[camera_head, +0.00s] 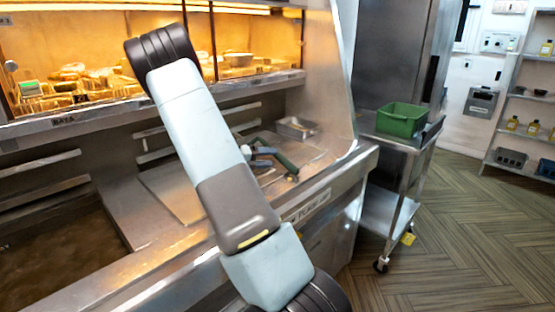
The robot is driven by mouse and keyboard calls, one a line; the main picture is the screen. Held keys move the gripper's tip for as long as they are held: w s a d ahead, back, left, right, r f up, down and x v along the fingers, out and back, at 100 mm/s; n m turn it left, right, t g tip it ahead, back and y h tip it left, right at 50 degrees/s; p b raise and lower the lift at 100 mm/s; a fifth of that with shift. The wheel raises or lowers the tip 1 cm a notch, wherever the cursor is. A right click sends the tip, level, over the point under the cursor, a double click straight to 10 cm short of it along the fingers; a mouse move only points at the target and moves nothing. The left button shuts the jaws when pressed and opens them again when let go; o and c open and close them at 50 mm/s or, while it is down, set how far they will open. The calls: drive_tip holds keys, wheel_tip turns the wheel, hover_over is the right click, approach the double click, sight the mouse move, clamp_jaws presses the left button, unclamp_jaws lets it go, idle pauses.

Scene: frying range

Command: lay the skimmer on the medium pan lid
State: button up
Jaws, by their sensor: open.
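A dark green bar (286,165), perhaps the skimmer's handle, lies on the metal worktop right of my arm. No skimmer head can be made out. My gripper (266,154) shows only in part, as small dark and grey fingers poking out behind my arm near the bar's left end. It looks open. I cannot tell whether it touches the bar. My large arm link crosses the middle of the picture and hides the worktop behind it. I cannot pick out the medium pan lid for certain.
A shallow metal pan (297,127) sits at the worktop's back right. Left is a fryer well (60,245) with brown oil. A lit food display (90,80) stands above. A green bin (402,120) stands on a steel cart (392,205). The floor at right is clear.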

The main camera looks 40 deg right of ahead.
drive_tip(key=v, duration=0.6)
drive_tip(key=shift+a+r, duration=0.15)
drive_tip(key=shift+a, duration=0.05)
drive_tip(key=s+a+r+m+t+y, duration=0.3)
drive_tip(key=s+a+r+m+y, duration=0.2)
drive_tip(key=s+a+m, duration=0.4)
drive_tip(key=s+a+r+m+t+y, duration=0.4)
drive_tip(key=s+a+r+m, duration=0.3)
drive_tip(key=s+a+m, duration=0.3)
drive_tip(key=s+a+r+m+t+y, duration=0.3)
drive_tip(key=s+a+r+m+y, duration=0.3)
drive_tip(key=s+a+m, duration=0.3)
drive_tip(key=shift+s+a+r+m+y, duration=0.15)
drive_tip(key=shift+s+a+m+y, duration=0.2)
drive_tip(key=shift+s+a, duration=0.35)
drive_tip(key=shift+d, duration=0.1)
drive_tip(key=shift+c, duration=0.3)
drive_tip(key=shift+c, duration=1.1)
